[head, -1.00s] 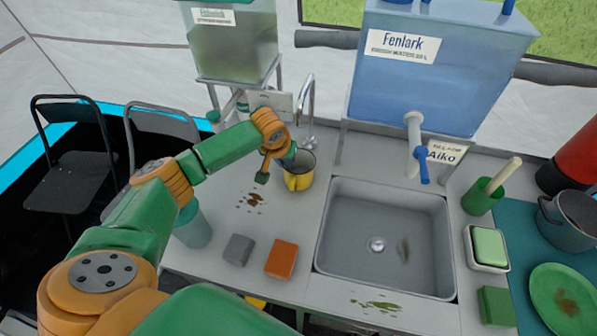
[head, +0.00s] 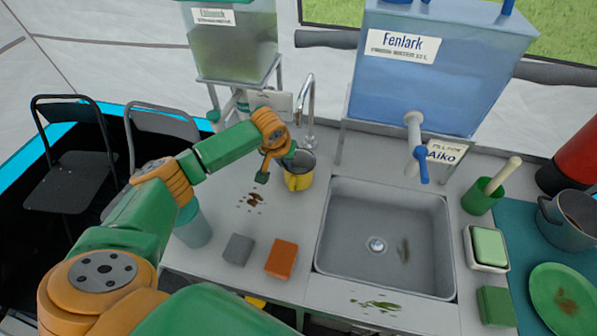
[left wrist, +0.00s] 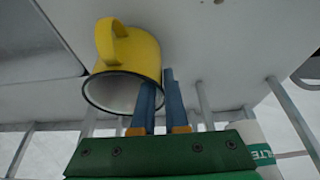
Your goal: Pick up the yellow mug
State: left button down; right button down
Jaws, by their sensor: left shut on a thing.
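The yellow mug (head: 299,181) is upright at the left edge of the sink in the head view, its grey inside showing at the top. My left gripper (head: 287,157) reaches down to its rim from the back left. In the left wrist view the mug (left wrist: 138,52) shows its handle and dark rim. There the blue fingers of the left gripper (left wrist: 160,90) are shut on the mug's wall, one finger inside the mouth and one outside. I cannot tell if the mug's base touches the counter. My right gripper is out of view.
The sink (head: 383,235) lies right of the mug, with a thin tap (head: 310,110) behind. A grey block (head: 238,249), an orange block (head: 281,258) and a blue-grey cup (head: 192,226) stand to the front left. Brown stains (head: 254,199) mark the counter.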

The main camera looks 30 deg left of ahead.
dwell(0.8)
pick_arm(q)
jog(key=shift+w+r, duration=0.1)
jog(key=shift+r, duration=0.45)
jog(key=s+a+r+b, duration=0.1)
jog(key=s+r+b, duration=0.1)
jog(key=s+r, duration=0.9)
jog(key=s, duration=0.3)
jog(key=shift+r+b, duration=0.35)
jog(key=shift+r, duration=0.05)
dwell(1.2)
